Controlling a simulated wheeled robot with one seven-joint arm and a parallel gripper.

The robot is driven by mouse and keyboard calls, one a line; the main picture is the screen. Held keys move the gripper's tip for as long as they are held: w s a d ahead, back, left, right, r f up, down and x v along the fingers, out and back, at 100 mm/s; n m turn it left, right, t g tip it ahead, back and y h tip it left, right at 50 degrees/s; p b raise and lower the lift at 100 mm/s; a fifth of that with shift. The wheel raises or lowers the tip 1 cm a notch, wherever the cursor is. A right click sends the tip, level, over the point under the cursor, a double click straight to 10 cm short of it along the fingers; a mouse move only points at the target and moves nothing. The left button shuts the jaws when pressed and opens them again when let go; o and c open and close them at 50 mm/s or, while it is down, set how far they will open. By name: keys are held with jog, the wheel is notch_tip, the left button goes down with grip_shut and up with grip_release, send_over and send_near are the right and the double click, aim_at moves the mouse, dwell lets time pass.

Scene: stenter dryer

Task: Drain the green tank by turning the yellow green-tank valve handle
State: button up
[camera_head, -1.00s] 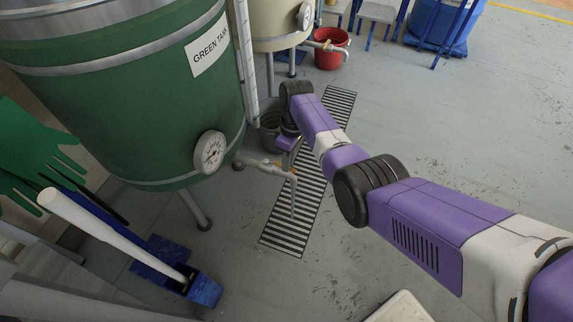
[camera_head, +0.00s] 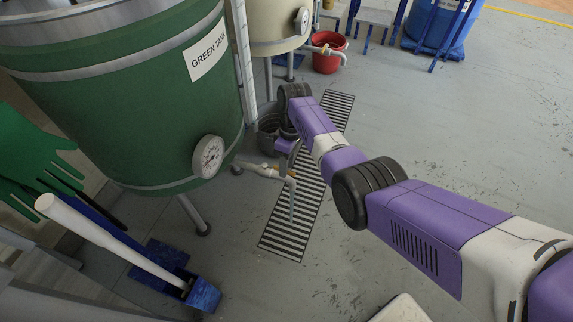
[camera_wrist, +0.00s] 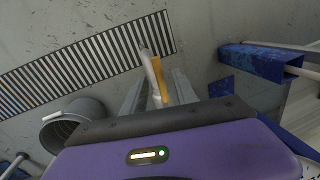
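The green tank (camera_head: 125,95), labelled GREEN TANK, stands at the left in the head view with a round gauge on its side. A drain pipe (camera_head: 291,200) runs from its bottom and bends down over the floor grate. The yellow valve handle (camera_wrist: 163,80) shows in the wrist view next to the pale pipe (camera_wrist: 150,72). My gripper (camera_wrist: 158,85) is open, with one grey finger on each side of the handle and pipe. Gaps show between fingers and handle. In the head view my gripper (camera_head: 289,158) is small and partly hidden at the valve.
A striped floor grate (camera_head: 285,235) lies under the pipe. A grey bucket (camera_wrist: 75,122) stands beside the grate. A blue box-like holder (camera_head: 203,293) with a white pole stands in front of the tank. A cream tank and red bucket (camera_head: 327,60) are behind. The floor at right is clear.

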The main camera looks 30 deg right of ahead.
notch_tip(320, 180, up, 7)
jog(key=d+p, duration=0.1)
jog(key=p, duration=0.1)
jog(key=shift+w+d+r+p, duration=0.2)
jog(key=shift+w+p, duration=0.1)
jog(key=shift+w, duration=0.1)
dwell(5.5)
